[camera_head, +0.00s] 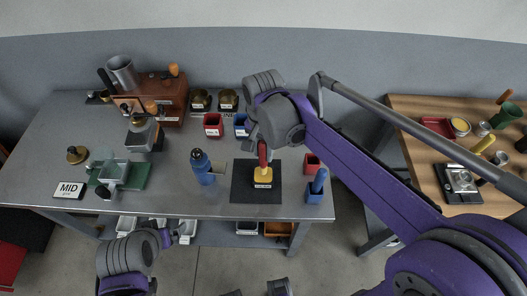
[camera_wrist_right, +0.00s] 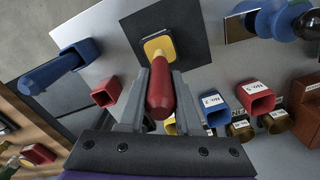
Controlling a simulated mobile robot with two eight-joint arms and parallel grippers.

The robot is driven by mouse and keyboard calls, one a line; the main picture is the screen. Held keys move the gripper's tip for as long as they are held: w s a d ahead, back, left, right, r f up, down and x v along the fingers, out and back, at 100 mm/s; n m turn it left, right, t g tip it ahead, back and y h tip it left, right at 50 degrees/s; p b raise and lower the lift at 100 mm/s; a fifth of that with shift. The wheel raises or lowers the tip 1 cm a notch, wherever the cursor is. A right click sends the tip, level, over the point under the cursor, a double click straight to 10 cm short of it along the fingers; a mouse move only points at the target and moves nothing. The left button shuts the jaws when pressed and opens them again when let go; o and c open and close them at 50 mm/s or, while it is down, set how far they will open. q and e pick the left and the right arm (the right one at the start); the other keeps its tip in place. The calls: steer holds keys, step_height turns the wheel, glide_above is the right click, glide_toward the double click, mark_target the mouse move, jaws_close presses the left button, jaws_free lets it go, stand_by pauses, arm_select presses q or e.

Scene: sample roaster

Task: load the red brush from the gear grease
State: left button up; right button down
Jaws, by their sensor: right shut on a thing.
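My right gripper (camera_wrist_right: 160,75) is shut on the red brush (camera_wrist_right: 160,97), whose thick red handle shows between the two fingers. In the head view the red brush (camera_head: 263,153) stands nearly upright over a yellow pot (camera_head: 263,176) with a white label too small to read. The pot sits on a black mat (camera_head: 240,190). In the wrist view the pot (camera_wrist_right: 157,46) lies just beyond the brush's lower end. I cannot tell how deep the brush tip is in the pot.
A red cup (camera_head: 312,161) and a blue holder (camera_head: 314,197) with a blue brush (camera_head: 319,180) stand right of the mat. Red (camera_head: 213,125) and blue (camera_head: 241,124) cups and gold tins (camera_head: 228,99) stand behind.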

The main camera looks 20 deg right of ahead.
steer(key=shift+w+r+p, duration=0.1)
steer(key=shift+r+p, duration=1.1)
steer(key=shift+r, duration=1.4)
arm_select(q)
steer(key=r, duration=0.1)
steer(key=w+r, duration=0.1)
steer(key=r, duration=0.2)
steer(key=shift+w, duration=0.4)
steer(key=shift+s, duration=0.1)
steer(key=shift+f, duration=0.1)
arm_select(e)
steer(key=shift+f, duration=0.1)
